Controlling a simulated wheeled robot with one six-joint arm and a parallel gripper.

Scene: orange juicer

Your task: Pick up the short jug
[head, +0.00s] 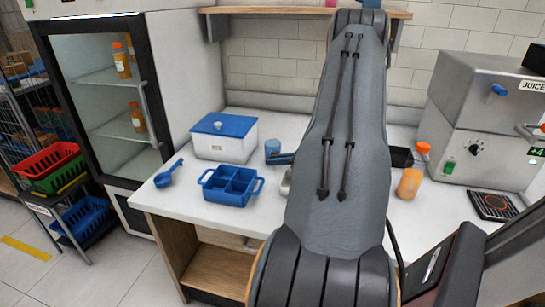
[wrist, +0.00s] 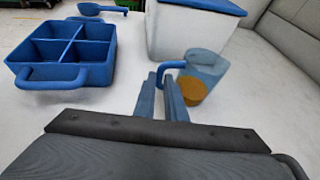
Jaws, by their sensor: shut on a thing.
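The short jug (wrist: 207,71) is a small translucent blue vessel with a blue handle and an orange-brown patch low on it. The jug looks slightly tilted in the wrist view. I cannot tell whether its base touches the table. In the head view my arm hides most of my gripper.
A blue divided caddy (head: 229,186) and a blue scoop (head: 168,174) lie to the left. A white box with a blue lid (head: 223,137) stands behind. Right of my arm are an orange-capped bottle (head: 409,183) and the juicer (head: 485,125). The table front is partly clear.

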